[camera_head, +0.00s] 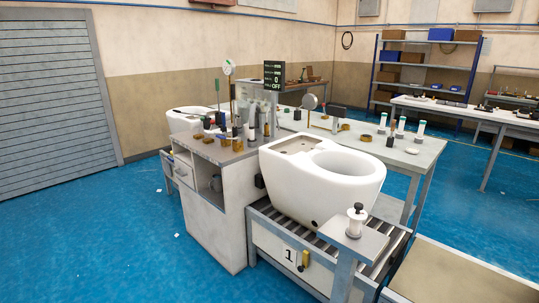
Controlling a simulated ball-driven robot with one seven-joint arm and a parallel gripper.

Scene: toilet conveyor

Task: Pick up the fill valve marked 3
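Several slim upright parts that look like fill valves stand at the right of the grey table (372,148) behind the toilet bowl. They include a white one with a green top (382,124), a white one in the middle (400,127) and another with a green top (420,131). They are too small for me to read any mark, so I cannot tell which one is marked 3. My gripper is not in view.
A white toilet bowl (325,205) sits on a roller conveyor (300,235) with a "1" sign. A cabinet (215,215) crowded with small parts stands left of it. A white black-topped piece (355,222) stands on a front post. Blue floor (90,240) is free at left.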

